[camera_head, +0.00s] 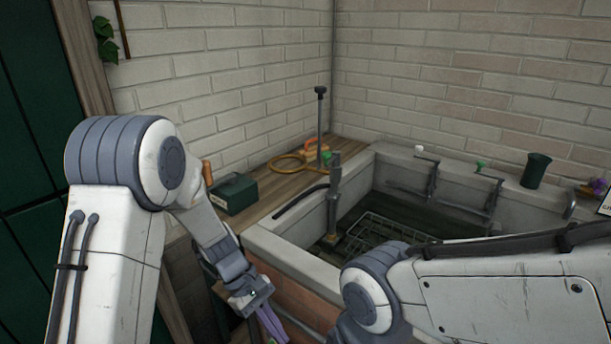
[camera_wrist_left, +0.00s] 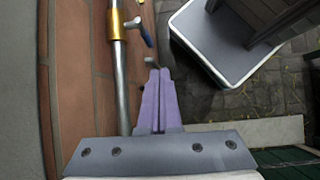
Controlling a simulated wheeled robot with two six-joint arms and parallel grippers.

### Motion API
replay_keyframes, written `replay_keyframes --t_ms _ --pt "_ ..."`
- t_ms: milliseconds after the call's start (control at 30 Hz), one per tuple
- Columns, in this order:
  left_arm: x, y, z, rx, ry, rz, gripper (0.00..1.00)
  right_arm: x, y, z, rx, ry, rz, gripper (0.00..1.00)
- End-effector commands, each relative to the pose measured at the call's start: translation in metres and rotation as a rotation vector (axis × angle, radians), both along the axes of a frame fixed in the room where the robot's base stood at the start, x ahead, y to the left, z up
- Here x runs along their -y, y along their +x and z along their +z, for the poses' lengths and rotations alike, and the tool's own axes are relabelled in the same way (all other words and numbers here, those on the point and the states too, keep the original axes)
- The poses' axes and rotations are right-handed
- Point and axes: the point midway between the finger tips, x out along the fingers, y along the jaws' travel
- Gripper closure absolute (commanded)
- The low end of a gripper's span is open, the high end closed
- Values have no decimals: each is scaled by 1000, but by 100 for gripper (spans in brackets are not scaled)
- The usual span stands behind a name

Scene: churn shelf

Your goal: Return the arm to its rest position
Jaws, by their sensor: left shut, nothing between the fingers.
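My left arm comes in from the left in the head view, bent at the elbow with its forearm pointing down. My left gripper (camera_head: 270,325) hangs low beside the front of the sink, its purple fingers partly cut off by the bottom edge. In the left wrist view the left gripper (camera_wrist_left: 158,98) has its two purple fingers together with nothing between them. My right arm crosses the lower right of the head view in front of the sink. Its gripper is outside the frame.
A stone sink (camera_head: 290,252) with a wire rack (camera_head: 385,232) stands ahead. A dark green box (camera_head: 235,195) sits on the wooden counter. A dark green cup (camera_head: 536,171) stands on the back ledge. A metal pipe (camera_wrist_left: 121,85) runs along the brick front beside my left gripper.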

Motion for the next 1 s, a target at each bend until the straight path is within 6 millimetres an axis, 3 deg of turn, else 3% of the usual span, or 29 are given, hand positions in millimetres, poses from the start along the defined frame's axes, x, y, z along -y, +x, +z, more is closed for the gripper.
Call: replay_keyframes --t_ms 33,100,300,400,633,1000 --pt "11 -13 35 59 12 -114 100 0 0 17 0 0 0 100" --pt "22 -36 69 143 31 -295 100 0 0 30 1 1 0 100" --pt "33 -103 153 394 74 -822 100 0 0 65 1 1 0 100" --pt "29 -130 183 510 89 -1056 100 0 0 80 1 1 0 100" --pt "18 -162 216 686 109 -1387 100 0 0 97 1 1 0 100" --pt "15 -165 218 715 113 -1442 100 0 0 97 0 0 0 100"
